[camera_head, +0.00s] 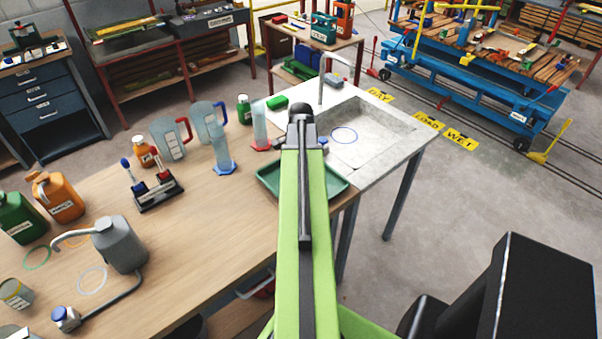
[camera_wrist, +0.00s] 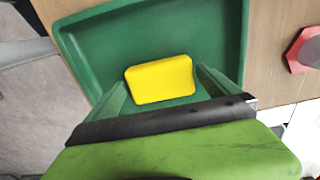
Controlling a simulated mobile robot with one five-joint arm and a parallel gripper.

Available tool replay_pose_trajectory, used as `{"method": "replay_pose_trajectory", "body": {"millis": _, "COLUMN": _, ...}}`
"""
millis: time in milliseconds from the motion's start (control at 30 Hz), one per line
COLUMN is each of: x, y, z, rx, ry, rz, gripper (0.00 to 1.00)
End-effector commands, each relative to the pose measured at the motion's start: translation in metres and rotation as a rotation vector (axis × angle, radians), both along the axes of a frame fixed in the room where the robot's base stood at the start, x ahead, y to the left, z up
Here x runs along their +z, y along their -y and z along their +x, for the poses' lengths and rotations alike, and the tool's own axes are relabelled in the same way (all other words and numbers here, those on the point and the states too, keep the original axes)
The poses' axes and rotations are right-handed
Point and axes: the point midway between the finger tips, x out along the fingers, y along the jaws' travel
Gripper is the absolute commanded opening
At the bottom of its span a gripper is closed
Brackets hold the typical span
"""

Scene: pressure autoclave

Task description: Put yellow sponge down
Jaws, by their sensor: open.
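The yellow sponge (camera_wrist: 160,80) lies in the green tray (camera_wrist: 95,48) in the wrist view. My gripper (camera_wrist: 163,84) is open, with one finger on each side of the sponge and what look like gaps between. Whether the sponge rests flat on the tray floor is hard to tell. In the head view my green arm hides the sponge and my fingers. The tray's rim (camera_head: 341,187) shows on both sides of the arm, at the bench end beside the sink.
A sink (camera_head: 375,130) with a tap (camera_head: 335,70) lies behind the tray. A red-based cylinder (camera_head: 261,128) and a blue-based cylinder (camera_head: 223,158) stand close by, left of the tray. A green block (camera_head: 277,102) lies near the sink. Bottles and jugs crowd the wooden bench (camera_head: 200,245).

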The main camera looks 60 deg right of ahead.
Motion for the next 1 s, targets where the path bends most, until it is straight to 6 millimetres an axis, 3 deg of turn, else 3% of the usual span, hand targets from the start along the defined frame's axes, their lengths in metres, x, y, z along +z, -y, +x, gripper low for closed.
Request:
{"method": "replay_pose_trajectory", "body": {"millis": 33, "x": 0.017, "y": 0.0, "z": 0.0, "rx": 0.0, "ry": 0.0, "rz": 0.0, "gripper": 1.0}}
{"method": "replay_pose_trajectory", "body": {"millis": 433, "x": 0.101, "y": 0.0, "z": 0.0, "rx": 0.001, "ry": 0.0, "rz": 0.0, "gripper": 1.0}}
{"method": "replay_pose_trajectory", "body": {"millis": 567, "x": 0.11, "y": 0.0, "z": 0.0, "rx": 0.001, "ry": 0.0, "rz": 0.0, "gripper": 1.0}}
{"method": "replay_pose_trajectory", "body": {"millis": 1000, "x": 0.107, "y": 0.0, "z": 0.001, "rx": 0.001, "ry": 0.0, "rz": 0.0, "gripper": 1.0}}
